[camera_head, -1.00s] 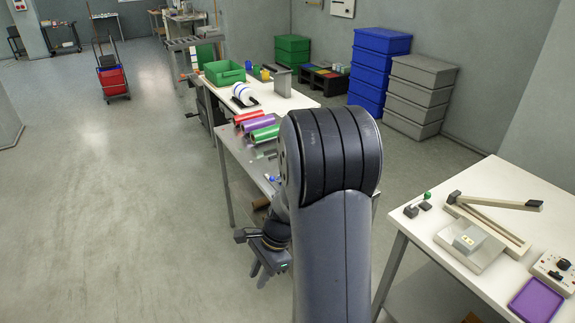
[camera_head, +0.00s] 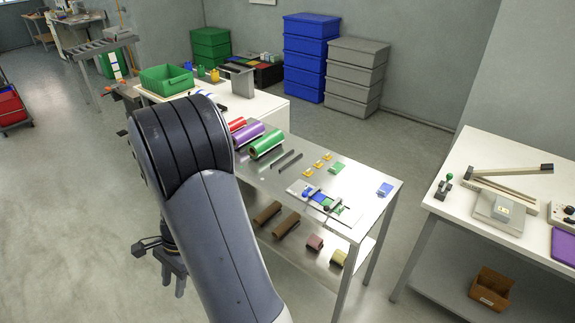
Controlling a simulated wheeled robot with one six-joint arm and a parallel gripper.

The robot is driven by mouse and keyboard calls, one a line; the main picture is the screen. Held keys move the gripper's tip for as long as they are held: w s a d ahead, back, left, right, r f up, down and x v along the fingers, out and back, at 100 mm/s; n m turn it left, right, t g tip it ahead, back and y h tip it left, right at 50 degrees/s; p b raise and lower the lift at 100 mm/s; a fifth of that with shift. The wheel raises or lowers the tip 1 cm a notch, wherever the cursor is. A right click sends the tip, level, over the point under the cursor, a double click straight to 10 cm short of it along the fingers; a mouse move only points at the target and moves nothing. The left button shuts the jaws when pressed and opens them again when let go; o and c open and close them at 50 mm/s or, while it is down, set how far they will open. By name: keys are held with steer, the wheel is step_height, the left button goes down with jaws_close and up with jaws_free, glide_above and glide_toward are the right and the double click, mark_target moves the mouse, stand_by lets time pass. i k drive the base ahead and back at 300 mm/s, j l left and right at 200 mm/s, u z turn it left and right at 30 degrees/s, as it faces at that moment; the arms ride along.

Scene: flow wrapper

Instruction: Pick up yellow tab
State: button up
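Several small yellow tabs lie in a slanting row on the steel table's top, the nearest yellow tab (camera_head: 308,172) at the left end and another yellow tab (camera_head: 327,157) at the right end. They look orange-yellow and small. My gripper (camera_head: 173,287) hangs at the lower left, left of the steel table and well apart from the tabs. Its two fingers point down with a gap between them, and nothing shows in it. My arm hides part of the table's left side.
The steel table (camera_head: 375,182) also bears coloured film rolls (camera_head: 267,145), dark bars, a green block (camera_head: 337,168), a blue item (camera_head: 384,189) and a small fixture (camera_head: 318,197). Brown rolls (camera_head: 286,223) lie on its lower shelf. A white table (camera_head: 470,160) stands right, across a floor gap.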

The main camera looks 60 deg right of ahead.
mark_target(308, 174)
steer(key=i+l+z, duration=0.1)
steer(key=i+z, duration=0.2)
steer(key=z, duration=0.15)
steer(key=i+z, duration=0.3)
steer(key=z, duration=0.15)
steer(key=i+j+z, duration=0.1)
steer(key=i+z, duration=0.2)
steer(key=z, duration=0.15)
steer(key=i+j+z, duration=0.2)
steer(key=z, duration=0.25)
steer(key=i+z, duration=0.3)
steer(key=z, duration=0.15)
steer(key=i+j+z, duration=0.15)
steer(key=z, duration=0.3)
steer(key=i+j+z, duration=0.3)
steer(key=z, duration=0.15)
steer(key=i, duration=0.1)
